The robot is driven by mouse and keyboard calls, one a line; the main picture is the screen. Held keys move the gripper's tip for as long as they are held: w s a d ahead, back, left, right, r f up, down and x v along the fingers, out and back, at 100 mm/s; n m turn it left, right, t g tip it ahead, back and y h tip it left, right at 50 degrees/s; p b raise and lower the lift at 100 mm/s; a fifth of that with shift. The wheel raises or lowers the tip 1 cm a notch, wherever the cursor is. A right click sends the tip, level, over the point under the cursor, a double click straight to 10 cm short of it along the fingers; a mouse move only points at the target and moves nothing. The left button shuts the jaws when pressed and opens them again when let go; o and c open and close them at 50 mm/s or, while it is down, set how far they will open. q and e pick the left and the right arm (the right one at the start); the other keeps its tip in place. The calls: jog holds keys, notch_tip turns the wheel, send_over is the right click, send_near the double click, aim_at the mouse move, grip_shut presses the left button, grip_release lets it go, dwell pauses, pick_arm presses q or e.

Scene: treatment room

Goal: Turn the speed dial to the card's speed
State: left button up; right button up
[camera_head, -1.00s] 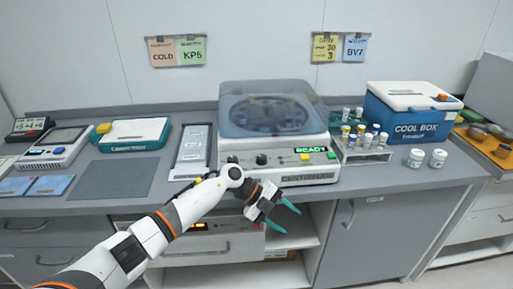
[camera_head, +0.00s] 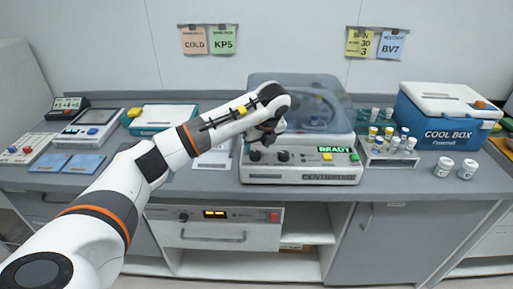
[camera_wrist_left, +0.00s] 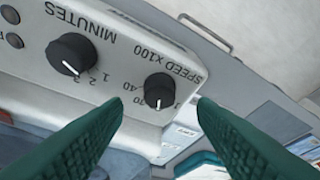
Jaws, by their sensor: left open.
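The centrifuge (camera_head: 300,175) stands on the counter with its lid closed and a green READY display. Its black speed dial (camera_head: 255,155) is the left of two front knobs. In the left wrist view, the speed dial (camera_wrist_left: 158,88) lies between my open green fingertips, apart from both. A white mark on it points toward the picture's bottom; the number there is unclear. The minutes dial (camera_wrist_left: 72,54) is at upper left. My left gripper (camera_head: 266,138) is at the panel, its fingers mostly hidden by the wrist. The yellow card (camera_head: 359,42) on the wall reads SPIN, 30, 3.
A vial rack (camera_head: 388,152) and white jars (camera_head: 455,168) stand right of the centrifuge, by the cool box (camera_head: 445,118). Cards COLD, KP5 and BV7 hang on the wall. A drawer unit (camera_head: 215,225) with a lit display is below the counter.

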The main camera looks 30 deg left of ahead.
aim_at(255, 152)
pick_arm(q)
jog(key=shift+x, duration=1.85)
jog(key=shift+d, duration=0.1)
jog(key=c, duration=1)
jog(key=shift+o, duration=0.2)
jog(key=shift+s+f+m+t+h+b, duration=0.1)
jog(key=shift+m+t+h+b, duration=0.4)
jog(key=shift+m+b, duration=1.1)
jog(key=m+b, duration=0.1)
jog(key=m, duration=0.1)
jog(key=shift+m+t+h, duration=0.3)
jog(key=shift+h, duration=0.1)
jog(key=shift+a+m+h+b, duration=0.25)
jog(key=shift+m+b, duration=0.2)
jog(key=shift+m, duration=0.45)
